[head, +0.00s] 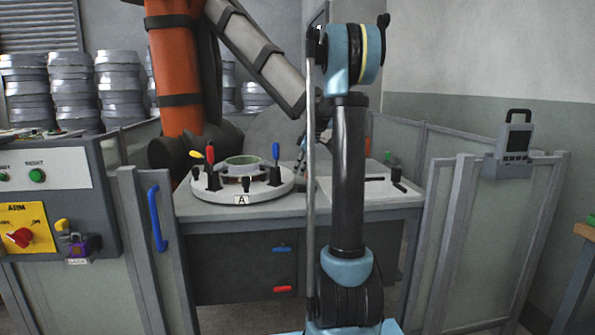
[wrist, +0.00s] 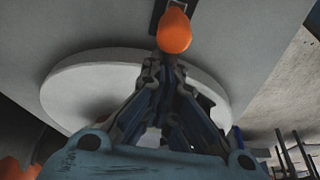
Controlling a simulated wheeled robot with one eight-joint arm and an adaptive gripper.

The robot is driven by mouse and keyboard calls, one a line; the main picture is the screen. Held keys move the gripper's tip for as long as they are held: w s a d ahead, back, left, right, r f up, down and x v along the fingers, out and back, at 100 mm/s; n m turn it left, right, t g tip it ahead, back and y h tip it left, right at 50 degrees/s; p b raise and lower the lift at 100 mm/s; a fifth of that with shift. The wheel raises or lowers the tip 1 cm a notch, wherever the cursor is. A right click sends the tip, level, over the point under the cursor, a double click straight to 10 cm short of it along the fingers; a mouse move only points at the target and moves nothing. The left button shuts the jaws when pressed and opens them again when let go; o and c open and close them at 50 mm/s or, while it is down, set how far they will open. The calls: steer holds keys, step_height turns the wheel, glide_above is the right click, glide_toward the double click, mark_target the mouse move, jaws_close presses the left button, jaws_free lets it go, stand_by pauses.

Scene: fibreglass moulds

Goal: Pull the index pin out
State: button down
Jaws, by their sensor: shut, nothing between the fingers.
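An orange knob (wrist: 174,30), which looks like the index pin's handle, shows at the top of the wrist view on a dark mount. My gripper (wrist: 165,70) is shut and empty, its fingertips just short of the knob in the picture; I cannot tell whether they touch it. A pale round disc (wrist: 75,92) lies behind the fingers. In the head view, the round turntable (head: 225,197) marked A stands on the grey bench, with a ring mould (head: 243,168) on top. I cannot make out the orange knob in the head view, where my arm hides part of the bench.
A large orange robot arm (head: 178,75) stands behind. Fence panels (head: 490,235) flank the bench; a control box (head: 50,200) is at left.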

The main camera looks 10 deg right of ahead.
steer(key=shift+d, duration=0.15)
steer(key=shift+s+d, duration=0.3)
steer(key=shift+d, duration=0.4)
steer(key=shift+s+d, duration=0.25)
steer(key=shift+d, duration=0.45)
steer(key=w+a, duration=0.1)
steer(key=a, duration=0.3)
step_height(320, 180, up, 9)
glide_above(307, 173)
steer(key=shift+w+a+r, duration=0.2)
steer(key=shift+w+a, duration=0.2)
